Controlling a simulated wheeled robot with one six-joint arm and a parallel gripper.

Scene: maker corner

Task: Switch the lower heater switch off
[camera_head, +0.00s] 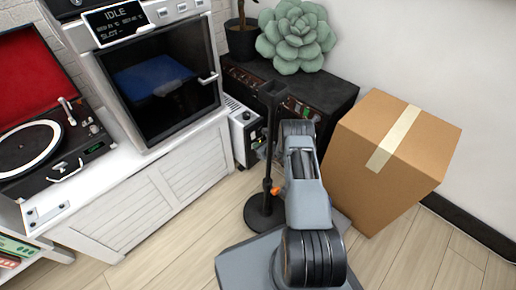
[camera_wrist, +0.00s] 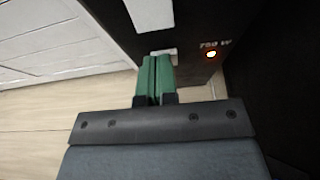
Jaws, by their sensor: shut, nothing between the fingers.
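The heater (camera_head: 241,125) is a pale, narrow unit with a dark end face, standing on the floor between the white cabinet and the black box. In the wrist view its dark panel (camera_wrist: 193,72) fills the upper middle. A small pale lower switch (camera_wrist: 165,51) sits there, with a larger white upper part (camera_wrist: 150,14) above it. An orange lamp (camera_wrist: 211,54) glows under a "750 W" label. My gripper (camera_wrist: 158,60) is shut and empty, its green fingertips at the lower switch and covering part of it. I cannot tell whether they touch. My arm hides the fingers in the head view.
A dark stand with a round base (camera_head: 264,213) rises close beside my arm. A cardboard box (camera_head: 390,160) is at right, and a black box (camera_head: 325,92) with a succulent (camera_head: 296,37) is behind. The white cabinet (camera_head: 150,190) is at left. Some floor is bare in front.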

